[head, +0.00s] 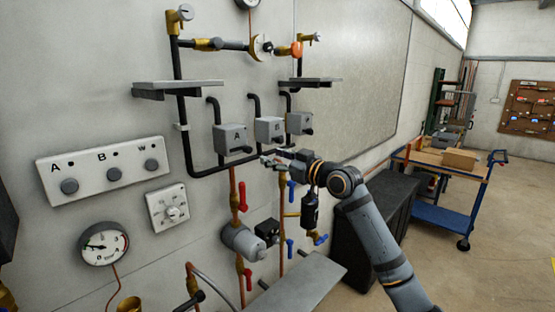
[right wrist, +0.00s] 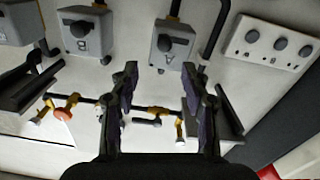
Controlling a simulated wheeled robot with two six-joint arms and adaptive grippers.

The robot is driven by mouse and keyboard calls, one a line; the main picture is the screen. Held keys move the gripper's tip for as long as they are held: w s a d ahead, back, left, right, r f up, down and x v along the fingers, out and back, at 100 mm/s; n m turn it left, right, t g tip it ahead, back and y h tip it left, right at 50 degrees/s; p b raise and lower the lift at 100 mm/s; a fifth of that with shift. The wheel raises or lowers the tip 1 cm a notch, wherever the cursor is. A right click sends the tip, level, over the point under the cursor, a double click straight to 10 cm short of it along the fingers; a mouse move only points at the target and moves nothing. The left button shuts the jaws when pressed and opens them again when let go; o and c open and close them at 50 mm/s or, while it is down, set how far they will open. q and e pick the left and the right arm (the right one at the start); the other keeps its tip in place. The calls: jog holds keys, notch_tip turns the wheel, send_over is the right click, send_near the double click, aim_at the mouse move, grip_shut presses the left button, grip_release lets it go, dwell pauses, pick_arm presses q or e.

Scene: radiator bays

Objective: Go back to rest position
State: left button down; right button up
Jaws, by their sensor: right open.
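My right gripper (head: 272,161) is at the end of the arm that comes in from the lower right. It is raised in front of the wall, just below the grey valve boxes. In the right wrist view my right gripper (right wrist: 160,85) has its two dark fingers wide apart with nothing held between them. The grey box marked A (right wrist: 173,45) and the box marked B (right wrist: 83,32) appear beyond the fingers, upside down. In the head view those are the left box (head: 231,139) and the middle box (head: 268,130). My left gripper is not in view.
Two shelves (head: 178,87) jut from the wall among black pipes. Red-handled (head: 242,195) and blue-handled valves are below the gripper. A knob panel (head: 103,172) and gauge (head: 104,243) are at left. A dark cabinet (head: 375,230) and blue trolley (head: 440,216) stand at right; open floor lies beyond.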

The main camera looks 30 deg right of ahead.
jog(key=shift+s, duration=0.45)
